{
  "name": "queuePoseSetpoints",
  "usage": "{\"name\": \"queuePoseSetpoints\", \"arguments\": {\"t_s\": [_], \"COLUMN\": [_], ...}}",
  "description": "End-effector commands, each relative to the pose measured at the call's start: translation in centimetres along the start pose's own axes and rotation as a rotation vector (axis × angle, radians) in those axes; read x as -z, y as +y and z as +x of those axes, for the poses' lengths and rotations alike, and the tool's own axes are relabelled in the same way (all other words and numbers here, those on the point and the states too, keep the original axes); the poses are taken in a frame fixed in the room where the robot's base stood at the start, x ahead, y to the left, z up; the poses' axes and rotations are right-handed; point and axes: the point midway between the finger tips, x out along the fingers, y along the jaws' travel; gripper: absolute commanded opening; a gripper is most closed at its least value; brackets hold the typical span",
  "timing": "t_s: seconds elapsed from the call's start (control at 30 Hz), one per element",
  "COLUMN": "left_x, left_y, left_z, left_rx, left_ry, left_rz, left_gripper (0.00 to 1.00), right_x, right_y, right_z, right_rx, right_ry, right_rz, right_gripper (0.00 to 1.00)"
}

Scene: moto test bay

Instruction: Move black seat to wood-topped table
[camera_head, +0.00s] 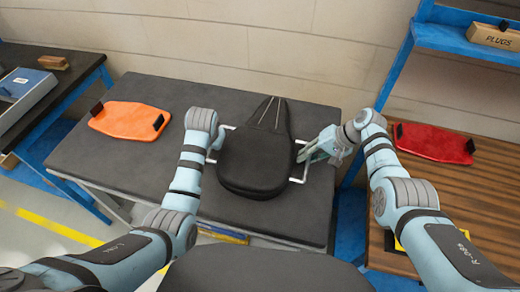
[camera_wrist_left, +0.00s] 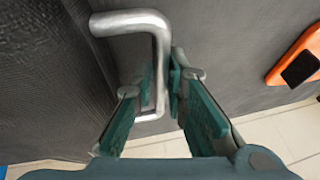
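The black seat (camera_head: 255,160) lies flat on the dark-topped table (camera_head: 85,157) in the middle, its narrow end toward the wall. A pale metal handle sticks out on each side. My left gripper (camera_head: 212,150) is at the left handle; in the left wrist view, the gripper (camera_wrist_left: 162,85) has its green pads close on both sides of the metal bar (camera_wrist_left: 158,50). My right gripper (camera_head: 303,155) is at the right handle (camera_head: 300,172); whether its fingers are closed on it is unclear. The wood-topped table (camera_head: 490,195) stands on the right, partly hidden by my right arm.
An orange panel (camera_head: 128,118) with black end pieces lies left of the seat. A red panel (camera_head: 433,142) lies at the back of the wood-topped table. A blue shelf (camera_head: 450,40) with a "PLUGS" box (camera_head: 492,38) rises behind it. A gap separates the two tables.

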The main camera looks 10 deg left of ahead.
Motion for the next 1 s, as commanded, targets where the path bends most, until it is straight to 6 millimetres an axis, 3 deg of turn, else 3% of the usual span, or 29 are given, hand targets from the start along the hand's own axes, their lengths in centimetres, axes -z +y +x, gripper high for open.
{"name": "queuePoseSetpoints", "arguments": {"t_s": [0.1,0.67,1.0], "left_x": [0.0,0.2,1.8], "left_y": [0.0,-0.1,-0.9], "left_z": [0.0,-0.3,-4.1], "left_rx": [0.000,0.001,0.000], "left_ry": [0.000,0.003,0.003], "left_rz": [0.000,0.001,0.001], "left_gripper": [0.00,0.00,0.00], "right_x": [0.0,0.1,0.1], "right_y": [0.0,-0.2,-2.5], "right_z": [0.0,-0.3,-3.8], "right_rx": [0.000,0.002,0.002], "right_ry": [0.000,0.001,0.002], "right_rz": [0.000,-0.001,-0.001], "right_gripper": [0.00,0.00,0.00]}}
